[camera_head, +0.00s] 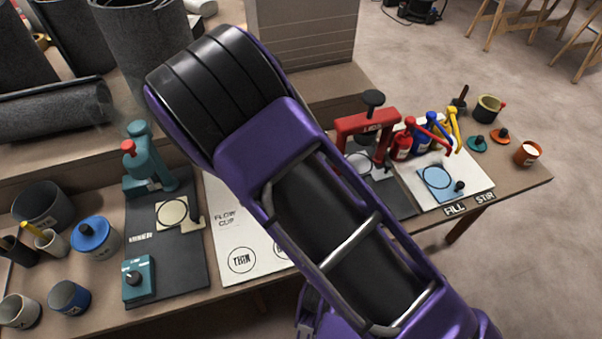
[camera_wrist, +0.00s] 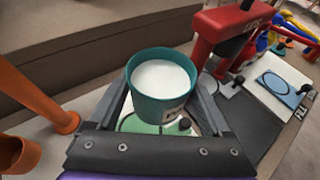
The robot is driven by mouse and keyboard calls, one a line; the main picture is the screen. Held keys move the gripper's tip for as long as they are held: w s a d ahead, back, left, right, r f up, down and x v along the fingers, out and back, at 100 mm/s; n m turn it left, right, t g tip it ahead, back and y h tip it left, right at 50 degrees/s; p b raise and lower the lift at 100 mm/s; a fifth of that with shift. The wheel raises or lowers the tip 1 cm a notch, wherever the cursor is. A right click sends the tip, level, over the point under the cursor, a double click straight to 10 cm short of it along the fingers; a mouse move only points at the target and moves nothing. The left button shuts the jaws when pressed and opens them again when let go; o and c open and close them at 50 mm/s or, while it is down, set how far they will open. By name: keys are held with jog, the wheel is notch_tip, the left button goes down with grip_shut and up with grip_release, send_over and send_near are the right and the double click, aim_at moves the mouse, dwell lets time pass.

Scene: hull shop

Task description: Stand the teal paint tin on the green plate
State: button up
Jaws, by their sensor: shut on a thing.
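The teal paint tin (camera_wrist: 160,109) is in the wrist view, open at the top with white paint inside and a pale label on its side. My gripper (camera_wrist: 162,95) is shut on it, one finger on each side. The tin looks upright. The green plate (camera_wrist: 139,126) shows partly below and behind the tin, with a dark knob (camera_wrist: 185,124) at its right. The tin covers much of the plate, and I cannot tell whether its base touches it. In the head view my arm hides the gripper, tin and green plate.
A red press (camera_head: 367,125) stands right of my arm, with a blue plate (camera_head: 437,182) and red, blue and yellow dispensers beyond. Left are a teal device (camera_head: 146,160), a cream plate (camera_head: 172,213) and several tins. An orange stand (camera_wrist: 40,92) is left in the wrist view.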

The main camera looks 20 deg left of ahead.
jog(key=a, duration=0.1)
jog(key=a+f, duration=0.1)
jog(key=shift+s+a+f+n, duration=0.3)
jog(key=shift+a, duration=0.1)
jog(key=shift+y, duration=0.3)
notch_tip(320, 180, down, 5)
jog(key=shift+f+b, duration=0.2)
jog(key=shift+b, duration=0.45)
jog(key=shift+f+b, duration=0.4)
jog(key=shift+f, duration=1.55)
jog(key=shift+f, duration=0.1)
jog(key=shift+f, duration=0.15)
jog(key=o, duration=1.5)
jog(key=shift+c, duration=0.2)
